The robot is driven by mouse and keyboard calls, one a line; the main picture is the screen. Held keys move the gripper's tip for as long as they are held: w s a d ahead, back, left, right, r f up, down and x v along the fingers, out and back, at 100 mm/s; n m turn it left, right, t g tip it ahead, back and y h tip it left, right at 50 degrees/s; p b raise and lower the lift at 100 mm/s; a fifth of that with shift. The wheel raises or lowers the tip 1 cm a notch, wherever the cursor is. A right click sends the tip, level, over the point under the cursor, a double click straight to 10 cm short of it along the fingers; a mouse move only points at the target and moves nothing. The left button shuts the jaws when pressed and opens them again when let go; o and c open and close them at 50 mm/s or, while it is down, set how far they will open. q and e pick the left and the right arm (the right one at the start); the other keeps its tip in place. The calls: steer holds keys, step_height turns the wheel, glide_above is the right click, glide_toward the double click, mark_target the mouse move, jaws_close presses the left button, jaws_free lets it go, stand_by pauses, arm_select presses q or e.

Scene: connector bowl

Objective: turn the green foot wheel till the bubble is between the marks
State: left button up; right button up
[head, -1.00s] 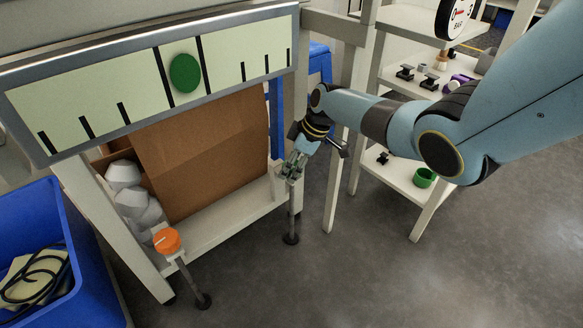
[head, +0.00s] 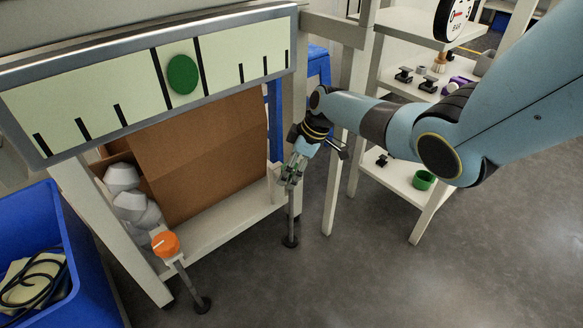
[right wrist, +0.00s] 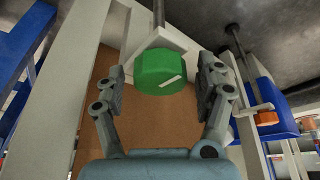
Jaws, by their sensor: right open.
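The level gauge (head: 222,77) is a pale strip in a grey frame at the upper left of the head view. Its green bubble (head: 183,74) lies between the two long marks, touching neither. The green foot wheel (right wrist: 164,72) with a white pointer line shows in the right wrist view, at the foot of a white leg. My right gripper (right wrist: 165,88) is open, with one finger on each side of the wheel and a small gap at both sides. In the head view my right gripper (head: 291,172) mostly hides the wheel. My left gripper is out of view.
An orange foot wheel (head: 165,244) sits at the front-left leg. A cardboard box (head: 205,150) and grey lumps (head: 130,200) stand on the lower shelf. A blue bin (head: 35,225) is at left. A shelf rack (head: 405,185) stands close on the right.

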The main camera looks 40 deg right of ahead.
steer(key=v, duration=0.7)
steer(key=shift+r, duration=0.2)
steer(key=shift+s, duration=0.1)
stand_by(0.5)
